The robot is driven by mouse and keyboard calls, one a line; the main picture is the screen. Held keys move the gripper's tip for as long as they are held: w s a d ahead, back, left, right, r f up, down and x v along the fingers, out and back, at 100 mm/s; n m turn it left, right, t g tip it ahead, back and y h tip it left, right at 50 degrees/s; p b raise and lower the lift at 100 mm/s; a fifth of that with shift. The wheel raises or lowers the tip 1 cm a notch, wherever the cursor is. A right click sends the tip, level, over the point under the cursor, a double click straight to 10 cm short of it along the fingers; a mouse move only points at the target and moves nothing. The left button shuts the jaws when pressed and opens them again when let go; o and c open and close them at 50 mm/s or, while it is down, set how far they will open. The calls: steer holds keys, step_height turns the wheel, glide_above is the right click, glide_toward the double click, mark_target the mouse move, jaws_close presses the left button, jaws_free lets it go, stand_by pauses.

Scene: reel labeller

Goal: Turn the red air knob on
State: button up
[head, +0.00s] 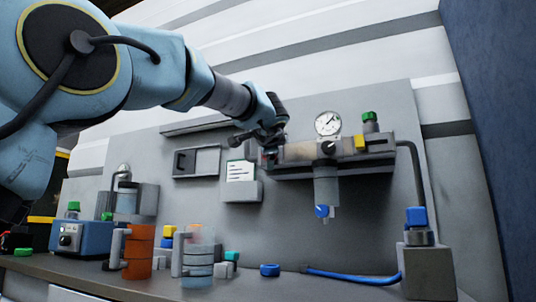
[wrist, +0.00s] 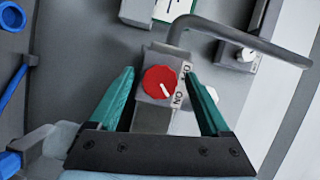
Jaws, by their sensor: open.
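The red air knob (wrist: 159,81) is on a grey block in the wrist view, seen face on. Its white mark points to the lower right, nearer the ON lettering (wrist: 178,100) than the OFF lettering (wrist: 187,75). My gripper (wrist: 160,73) is open, with one teal finger on each side of the knob and a gap on both sides. I cannot tell how far the fingertips are from the knob in depth. In the head view my gripper (head: 267,148) is at the left end of the wall-mounted air unit (head: 330,152), and hides most of the knob.
A grey pipe (wrist: 240,34) bends close by the knob block. A pressure gauge (head: 328,123) sits on top of the air unit. An orange cup (head: 139,252), a clear cup (head: 198,262) and a blue tape roll (head: 270,270) stand on the bench below.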

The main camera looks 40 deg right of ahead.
steer(key=b+v, duration=0.1)
steer(key=v, duration=0.9)
steer(key=shift+s+a, duration=0.25)
steer(key=shift+s, duration=0.05)
steer(key=shift+s, duration=0.1)
